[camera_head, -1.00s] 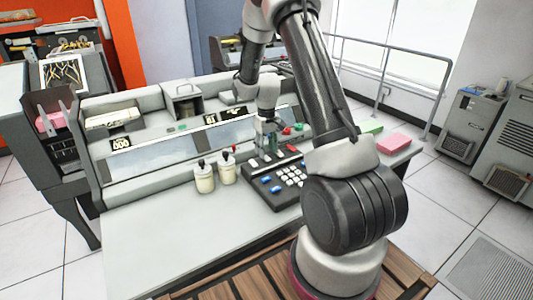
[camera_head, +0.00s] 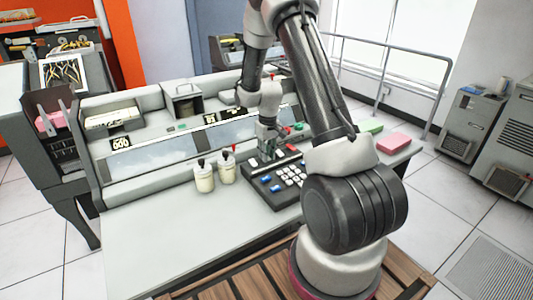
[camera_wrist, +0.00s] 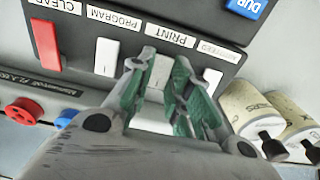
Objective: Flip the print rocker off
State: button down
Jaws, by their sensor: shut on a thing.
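The print rocker (camera_wrist: 160,72) is a white switch below the PRINT label (camera_wrist: 170,35) on the dark control panel (camera_wrist: 90,60) in the wrist view. My gripper (camera_wrist: 161,78) has its green-padded fingers on either side of this rocker and is shut on it. The fingers hide the rocker's sides, and its tilt is unclear. In the head view my gripper (camera_head: 267,157) points down at the back edge of the black keypad panel (camera_head: 262,182). The rocker itself is too small to make out there.
A white rocker (camera_wrist: 106,57) under PROGRAM and a red one (camera_wrist: 46,45) under CLEAR sit beside it. Two cream pots, one (camera_head: 204,180) and another (camera_head: 227,171), stand left of the keypad. The desk's front left (camera_head: 160,240) is clear.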

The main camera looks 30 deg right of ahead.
jog(key=shift+s+t, duration=0.25)
jog(key=shift+t, duration=0.75)
jog(key=c, duration=1.3)
grip_release()
jog(key=v, duration=1.2)
jog(key=shift+w, duration=0.1)
